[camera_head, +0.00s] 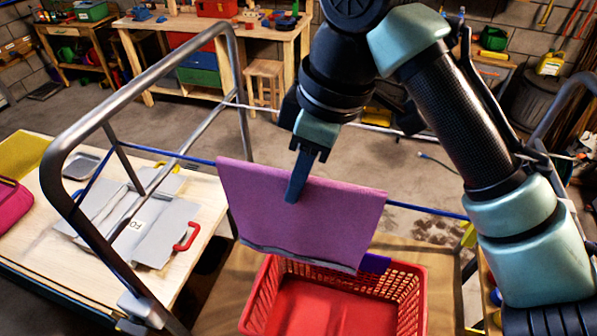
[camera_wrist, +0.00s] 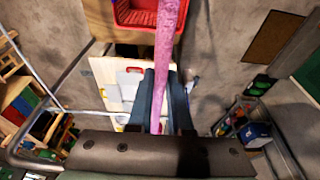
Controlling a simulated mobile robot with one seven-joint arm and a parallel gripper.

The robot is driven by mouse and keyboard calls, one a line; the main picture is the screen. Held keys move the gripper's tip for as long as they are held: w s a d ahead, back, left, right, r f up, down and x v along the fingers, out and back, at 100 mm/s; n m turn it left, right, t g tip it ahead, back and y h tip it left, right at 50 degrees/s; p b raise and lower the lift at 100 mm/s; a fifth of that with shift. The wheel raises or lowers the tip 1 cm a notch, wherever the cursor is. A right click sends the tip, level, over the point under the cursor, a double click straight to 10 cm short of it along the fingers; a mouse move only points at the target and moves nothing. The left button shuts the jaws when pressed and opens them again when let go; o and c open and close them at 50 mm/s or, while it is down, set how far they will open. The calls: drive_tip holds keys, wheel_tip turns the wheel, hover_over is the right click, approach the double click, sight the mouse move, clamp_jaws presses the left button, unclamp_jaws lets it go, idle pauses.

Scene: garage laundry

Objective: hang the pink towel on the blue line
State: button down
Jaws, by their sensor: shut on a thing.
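The pink towel (camera_head: 315,225) hangs spread out in the middle of the head view. My gripper (camera_head: 296,178) is shut on its upper edge, with one finger showing in front of the cloth. In the wrist view the towel (camera_wrist: 168,55) is a thin strip, edge-on between the fingers of my gripper (camera_wrist: 160,110).
A red basket (camera_head: 410,285) stands below the towel, with a dark purple item (camera_head: 375,264) at its rim. The metal rack frame (camera_head: 62,165) rises at left. A whitish line (camera_head: 375,129) runs behind. A table (camera_head: 40,235) with a grey folding board (camera_head: 135,222) is at left.

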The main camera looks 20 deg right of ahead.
drive_tip(key=c, duration=0.8)
unclamp_jaws()
drive_tip(key=shift+o, duration=0.2)
drive_tip(key=b+v, duration=0.1)
drive_tip(key=v, duration=1.2)
drive_tip(key=shift+b, duration=0.35)
